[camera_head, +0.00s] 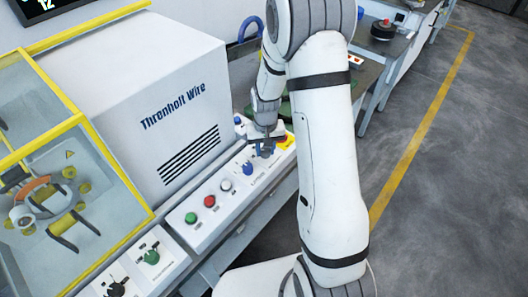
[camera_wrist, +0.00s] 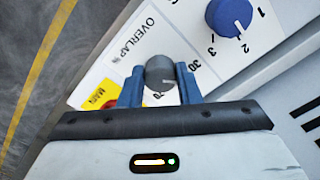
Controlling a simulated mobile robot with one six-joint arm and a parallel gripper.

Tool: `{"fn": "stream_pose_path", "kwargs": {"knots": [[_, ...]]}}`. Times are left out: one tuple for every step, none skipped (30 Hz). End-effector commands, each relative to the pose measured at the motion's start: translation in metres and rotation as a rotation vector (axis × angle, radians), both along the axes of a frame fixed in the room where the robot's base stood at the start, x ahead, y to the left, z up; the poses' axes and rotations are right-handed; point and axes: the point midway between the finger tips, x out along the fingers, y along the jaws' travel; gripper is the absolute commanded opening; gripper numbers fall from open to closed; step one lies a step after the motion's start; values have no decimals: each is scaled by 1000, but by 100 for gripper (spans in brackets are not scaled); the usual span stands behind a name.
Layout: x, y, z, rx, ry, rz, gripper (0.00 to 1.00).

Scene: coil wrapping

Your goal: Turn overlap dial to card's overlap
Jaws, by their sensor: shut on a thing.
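The overlap dial (camera_wrist: 160,74) is a dark grey knob on the white panel, seen in the wrist view beside the printed "OVERLAP %" label (camera_wrist: 131,40). My gripper (camera_wrist: 160,82) is shut on this dial, one blue finger on each side. A pale pointer line shows on its face, toward the lower right. A "30" is readable right of the dial; another number below is partly covered by my gripper. In the head view my gripper (camera_head: 266,148) is down at the panel's far end and largely hides the dial. I can make out no card with an overlap value.
A blue dial (camera_wrist: 228,17) marked 1, 2, 3 sits close by. A yellow "MAIN" plate (camera_wrist: 101,96) lies on the other side. White, red (camera_head: 210,201) and green (camera_head: 190,218) buttons line the panel. The Threnholt Wire housing (camera_head: 150,100) stands behind.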

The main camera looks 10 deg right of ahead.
Motion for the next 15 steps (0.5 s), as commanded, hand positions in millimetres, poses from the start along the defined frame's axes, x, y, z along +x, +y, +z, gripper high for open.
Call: {"fn": "stream_pose_path", "kwargs": {"knots": [[4,-1,0,-1,-12,32,8],[4,-1,0,-1,-12,51,8],[4,-1,0,-1,-12,77,8],[4,-1,0,-1,-12,96,8],[4,-1,0,-1,-11,114,8],[4,0,1,-1,-11,137,8],[4,0,1,-1,-11,154,8],[4,0,1,-2,-11,169,8],[4,0,1,-2,-12,189,8],[4,0,1,-2,-12,202,8],[4,0,1,-2,-12,216,8],[4,0,2,-2,-12,231,8],[4,0,2,-2,-12,243,8],[4,0,2,-2,-12,253,8],[4,0,2,-2,-13,265,8]]}}
